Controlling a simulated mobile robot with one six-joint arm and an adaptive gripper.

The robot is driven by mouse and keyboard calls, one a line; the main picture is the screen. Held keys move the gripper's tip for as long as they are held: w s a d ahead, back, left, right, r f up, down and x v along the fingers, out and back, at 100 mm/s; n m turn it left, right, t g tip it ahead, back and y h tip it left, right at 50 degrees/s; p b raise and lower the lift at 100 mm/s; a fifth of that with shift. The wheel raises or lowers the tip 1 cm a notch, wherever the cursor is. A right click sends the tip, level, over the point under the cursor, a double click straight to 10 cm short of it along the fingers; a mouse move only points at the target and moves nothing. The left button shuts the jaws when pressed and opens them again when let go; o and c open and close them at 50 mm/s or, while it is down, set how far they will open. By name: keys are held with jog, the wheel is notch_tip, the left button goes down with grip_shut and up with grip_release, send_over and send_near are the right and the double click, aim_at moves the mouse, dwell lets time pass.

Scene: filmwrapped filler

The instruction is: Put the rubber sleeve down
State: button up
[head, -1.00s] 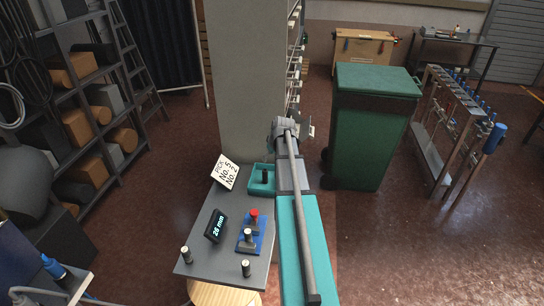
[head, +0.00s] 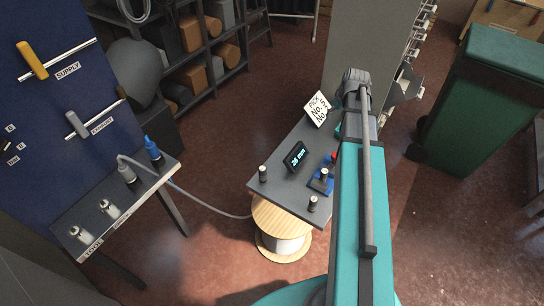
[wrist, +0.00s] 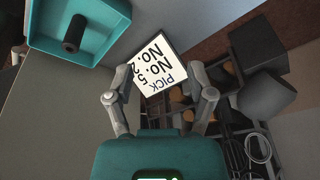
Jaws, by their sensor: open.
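A black rubber sleeve (wrist: 74,33) stands or lies in a teal tray (wrist: 44,45) at the upper left of the wrist view; I cannot tell which. My gripper (wrist: 158,78) is open, with nothing between its fingers. The sleeve and tray are off to the left of the fingers, apart from them. In the head view my arm hides the sleeve and most of the tray.
A white card reading PICK No. 5 (head: 317,109) stands on the grey table (head: 284,165), also seen between my fingers. A green bin (head: 480,110) stands right.

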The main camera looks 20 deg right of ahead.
jog(key=s+a+g, duration=0.1)
jog(key=s+a, duration=0.3)
jog(key=a, duration=0.5)
jog(key=s+a+g, duration=0.1)
jog(key=s+a, duration=0.3)
jog(key=a, duration=0.6)
jog(key=s+a+g, duration=0.1)
jog(key=s+a, duration=0.3)
jog(key=a, duration=0.5)
jog(key=shift+s+a+f+n, duration=0.2)
jog(key=shift+a+f+n, duration=0.05)
jog(key=shift+f+n, duration=0.1)
jog(key=shift+f, duration=0.1)
